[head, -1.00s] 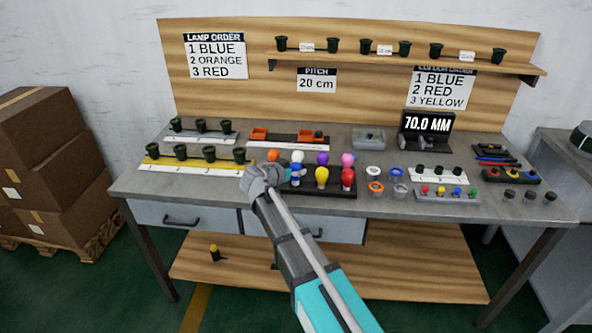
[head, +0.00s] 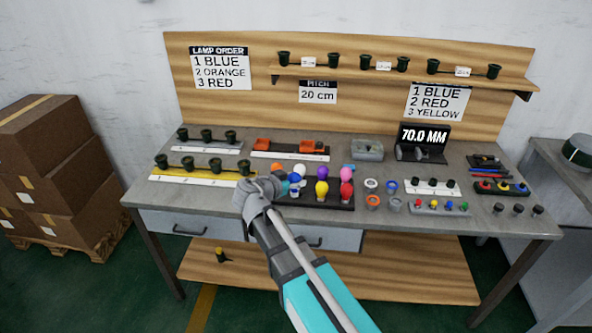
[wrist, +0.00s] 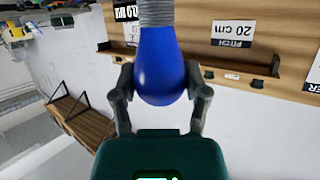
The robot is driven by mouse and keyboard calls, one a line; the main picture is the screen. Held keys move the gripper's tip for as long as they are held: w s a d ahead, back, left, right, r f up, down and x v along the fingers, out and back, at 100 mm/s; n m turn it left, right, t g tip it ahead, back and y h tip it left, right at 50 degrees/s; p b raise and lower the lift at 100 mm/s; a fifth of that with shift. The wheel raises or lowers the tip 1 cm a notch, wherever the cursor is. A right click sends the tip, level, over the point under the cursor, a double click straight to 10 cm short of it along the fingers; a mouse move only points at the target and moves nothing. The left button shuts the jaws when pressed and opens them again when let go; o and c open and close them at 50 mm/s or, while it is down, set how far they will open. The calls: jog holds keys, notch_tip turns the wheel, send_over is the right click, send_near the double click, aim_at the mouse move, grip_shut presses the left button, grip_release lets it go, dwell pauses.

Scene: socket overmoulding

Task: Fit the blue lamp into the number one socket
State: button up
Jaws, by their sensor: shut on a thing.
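The blue lamp (wrist: 158,70) is between the two fingers of my gripper (wrist: 160,95) in the wrist view, its grey threaded base pointing to the top of the picture. In the head view my gripper (head: 282,187) is over the bench, at the left end of the black lamp tray (head: 312,205). A small blue patch beside its fingers seems to be the held lamp (head: 294,177). Dark green sockets (head: 187,164) stand in a row on a white and yellow strip (head: 190,178) to the left. I cannot read which socket is number one.
Orange, white, purple, pink, yellow and red lamps stand in or by the tray, close to my gripper. A second socket strip (head: 207,147) lies behind the first. Rings (head: 372,202) and coloured parts fill the right. The lamp order sign (head: 220,68) lists blue first.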

jog(key=shift+s+r+p, duration=0.2)
jog(key=shift+s+r, duration=0.1)
jog(key=shift+s, duration=0.35)
jog(key=shift+s+r+p, duration=0.2)
jog(key=shift+s+r, duration=0.05)
jog(key=shift+s, duration=0.35)
jog(key=shift+s+r+p, duration=0.2)
jog(key=shift+s+r, duration=0.1)
jog(key=shift+s, duration=0.35)
